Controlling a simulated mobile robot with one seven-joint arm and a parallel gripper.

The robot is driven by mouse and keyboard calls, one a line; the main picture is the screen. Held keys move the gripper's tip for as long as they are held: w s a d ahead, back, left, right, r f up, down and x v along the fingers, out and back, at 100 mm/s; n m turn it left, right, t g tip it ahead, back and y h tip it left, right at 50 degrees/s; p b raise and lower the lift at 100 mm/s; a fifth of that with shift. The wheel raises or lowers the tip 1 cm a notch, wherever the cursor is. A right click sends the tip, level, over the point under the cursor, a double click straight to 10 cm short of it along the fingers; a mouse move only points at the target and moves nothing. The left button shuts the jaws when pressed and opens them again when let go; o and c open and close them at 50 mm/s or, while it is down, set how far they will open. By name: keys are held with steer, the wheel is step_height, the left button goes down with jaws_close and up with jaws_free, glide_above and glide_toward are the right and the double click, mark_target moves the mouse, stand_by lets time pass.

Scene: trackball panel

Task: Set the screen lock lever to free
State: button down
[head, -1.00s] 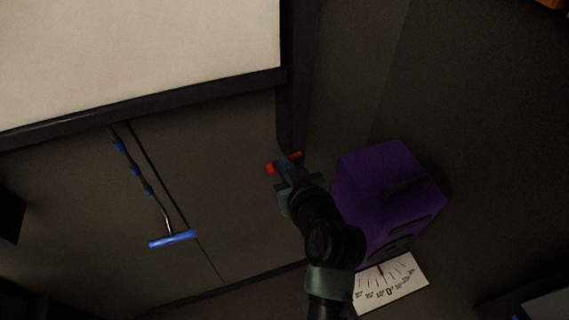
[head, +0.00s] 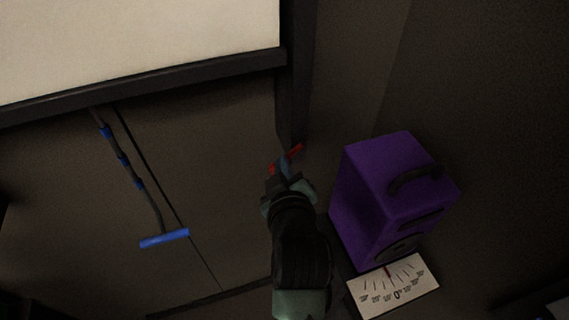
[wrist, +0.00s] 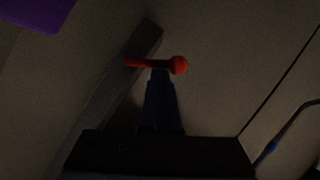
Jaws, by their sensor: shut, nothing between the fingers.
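The screen lock lever (head: 296,151) is a short red rod beside the lower end of the dark post at the screen's right edge. In the wrist view the red lever (wrist: 145,63) lies nearly level, with a round red ball at its right end. My gripper (head: 285,163) is shut, with its blue fingers together. In the head view it covers the middle of the lever. In the wrist view its fingertips (wrist: 160,74) reach the rod just left of the ball. I cannot tell whether they touch it. Any free or locked markings are not visible.
A purple box (head: 385,190) with a dark handle stands close to the right of my arm. A white dial card (head: 393,285) lies below it. A blue-handled crank rod (head: 164,239) hangs at the left. The pale screen (head: 130,40) fills the upper left.

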steer(key=shift+w+d+f+n+t+h+b, duration=0.1)
steer(key=shift+d+f+n+t+h+b, duration=0.4)
steer(key=shift+n+b, duration=0.75)
steer(key=shift+w+d+f+n+t+h+b, duration=0.15)
steer(key=shift+f+n+t+h+b, duration=0.4)
steer(key=shift+f+n+b, duration=0.5)
steer(key=shift+w+d+f+n+t+h+b, duration=0.1)
steer(key=shift+d+f+n+t+h+b, duration=0.35)
steer(key=shift+n+b, duration=0.95)
steer(key=shift+a, duration=0.15)
